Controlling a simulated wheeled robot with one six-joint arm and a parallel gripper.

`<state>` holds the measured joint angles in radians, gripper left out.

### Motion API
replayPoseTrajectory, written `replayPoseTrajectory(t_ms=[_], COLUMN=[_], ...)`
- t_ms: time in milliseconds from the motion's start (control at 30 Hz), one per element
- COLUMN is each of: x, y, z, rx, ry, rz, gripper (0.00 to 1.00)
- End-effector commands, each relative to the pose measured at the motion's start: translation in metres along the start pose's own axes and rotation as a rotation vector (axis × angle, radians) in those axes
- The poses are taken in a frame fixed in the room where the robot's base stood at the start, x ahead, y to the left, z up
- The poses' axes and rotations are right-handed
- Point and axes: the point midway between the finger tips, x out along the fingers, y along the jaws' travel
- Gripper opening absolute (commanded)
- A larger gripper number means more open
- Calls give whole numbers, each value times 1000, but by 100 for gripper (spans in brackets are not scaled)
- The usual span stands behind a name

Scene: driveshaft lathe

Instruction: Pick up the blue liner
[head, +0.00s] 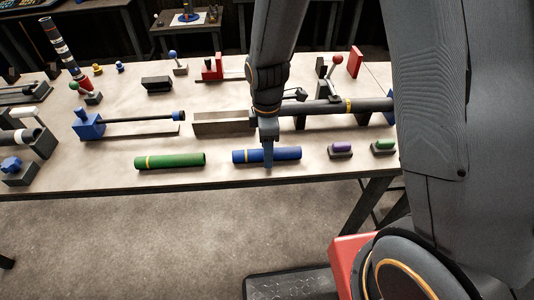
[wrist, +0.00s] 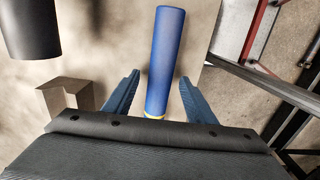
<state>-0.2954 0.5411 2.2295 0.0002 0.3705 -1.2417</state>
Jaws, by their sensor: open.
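The blue liner (head: 288,153) is a blue tube with a yellow band, lying on the table near its front edge. In the wrist view the liner (wrist: 165,60) runs lengthwise between the two blue fingers of my gripper (wrist: 157,95). A gap shows on each side of it, so the fingers are apart from it in that view. In the head view my gripper (head: 268,155) points down at the liner and covers part of it. I cannot tell how far the fingertips are above the table.
A green tube (head: 170,161) lies to the left. Small blocks with a purple top (head: 340,149) and a green top (head: 383,146) stand to the right. A dark shaft (head: 335,106) and a grey block (head: 222,122) lie behind. The table's front edge (head: 220,184) is close.

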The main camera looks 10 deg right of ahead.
Motion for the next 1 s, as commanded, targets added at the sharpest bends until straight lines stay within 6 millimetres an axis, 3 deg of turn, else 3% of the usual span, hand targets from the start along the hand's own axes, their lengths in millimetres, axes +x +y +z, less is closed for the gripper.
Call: replayPoseTrajectory(t_ms=[67, 333, 767, 1000], x=[0, 0, -4, -25], y=[0, 0, 0, 1], z=[0, 0, 0, 0], rx=[0, 0, 0, 0], ry=[0, 0, 0, 1], rz=[0, 0, 0, 4], gripper=[51, 6, 6, 6])
